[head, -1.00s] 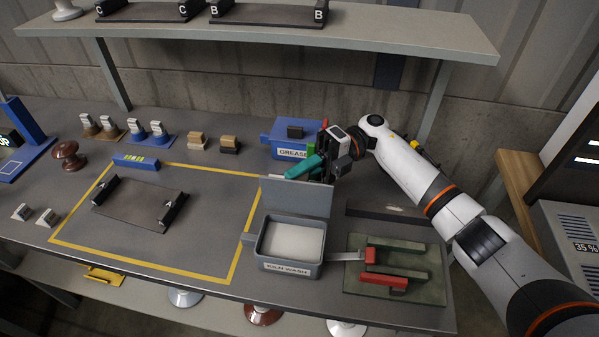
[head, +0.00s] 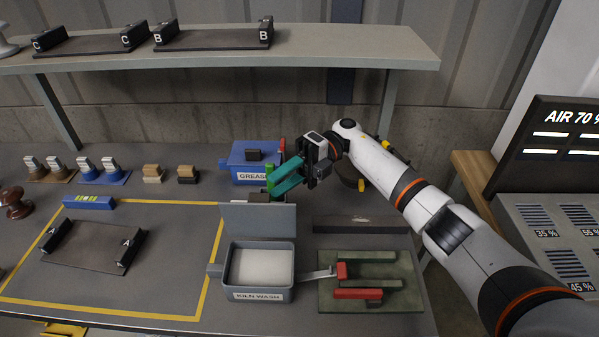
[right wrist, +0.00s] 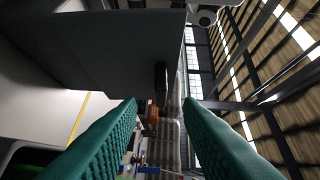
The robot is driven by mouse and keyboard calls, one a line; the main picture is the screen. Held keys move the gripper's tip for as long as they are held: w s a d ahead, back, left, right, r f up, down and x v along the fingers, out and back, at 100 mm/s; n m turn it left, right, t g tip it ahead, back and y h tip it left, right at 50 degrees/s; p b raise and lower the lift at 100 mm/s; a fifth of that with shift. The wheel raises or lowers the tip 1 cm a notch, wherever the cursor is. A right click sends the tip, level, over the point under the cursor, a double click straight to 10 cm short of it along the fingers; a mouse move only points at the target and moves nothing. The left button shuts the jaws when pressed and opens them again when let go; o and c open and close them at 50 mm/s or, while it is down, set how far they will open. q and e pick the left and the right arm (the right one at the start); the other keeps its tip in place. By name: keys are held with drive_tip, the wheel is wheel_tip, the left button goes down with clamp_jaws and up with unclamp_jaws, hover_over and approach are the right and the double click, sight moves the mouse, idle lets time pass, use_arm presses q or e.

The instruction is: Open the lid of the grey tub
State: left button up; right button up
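The grey tub (head: 259,295), labelled KILN WASH, stands on the bench with pale contents visible inside. Its grey lid (head: 258,219) stands raised at the tub's back edge, and the tub's top is uncovered. My right gripper (head: 281,181) has teal fingers and is above and behind the lid. In the right wrist view its fingers (right wrist: 160,120) are apart with nothing gripped between them. A large grey panel, probably the lid (right wrist: 110,50), fills the upper left of that view. My left gripper is not in view.
A green tray (head: 372,299) with red-handled parts lies right of the tub. A dark frame marked A (head: 90,245) lies inside the yellow outline at left. A shelf (head: 330,55) crosses above.

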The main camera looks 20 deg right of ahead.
drive_tip(key=b+v, duration=0.2)
drive_tip(key=v, duration=0.4)
drive_tip(key=shift+w+d, duration=0.15)
drive_tip(key=shift+d, duration=0.05)
drive_tip(key=shift+f, duration=0.1)
